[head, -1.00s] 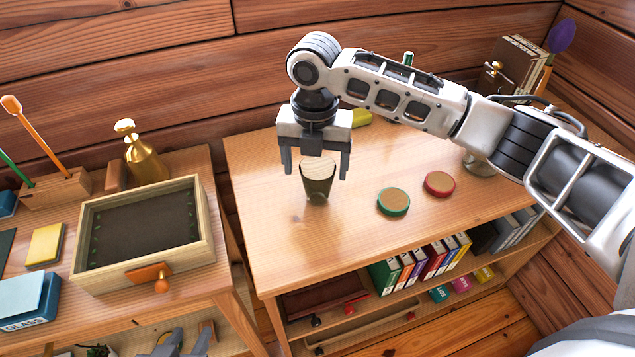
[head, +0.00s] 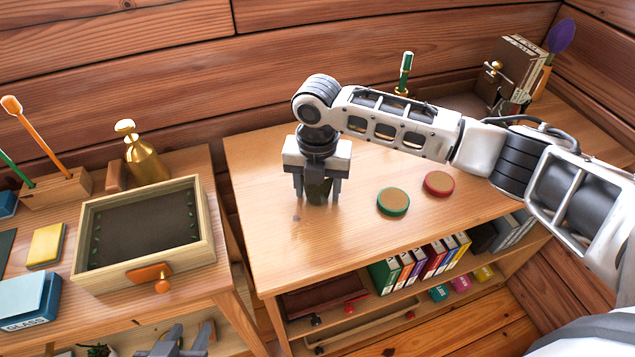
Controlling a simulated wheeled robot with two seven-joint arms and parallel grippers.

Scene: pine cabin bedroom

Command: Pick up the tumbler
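The tumbler (head: 318,190) is a dark cup standing upright near the front left of the right-hand table. My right gripper (head: 318,196) points straight down over it, with one finger on each side. The fingers appear to press against its walls, so the gripper looks shut on it. The gripper's palm hides the rim and upper part of the tumbler. My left gripper (head: 182,343) is low at the bottom left edge, with its grey fingers apart and nothing seen between them.
A green-edged coaster (head: 393,202) and a red-edged coaster (head: 438,184) lie right of the tumbler. An open drawer box (head: 205,225) and a brass bell (head: 143,158) are on the left table. The table front is clear.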

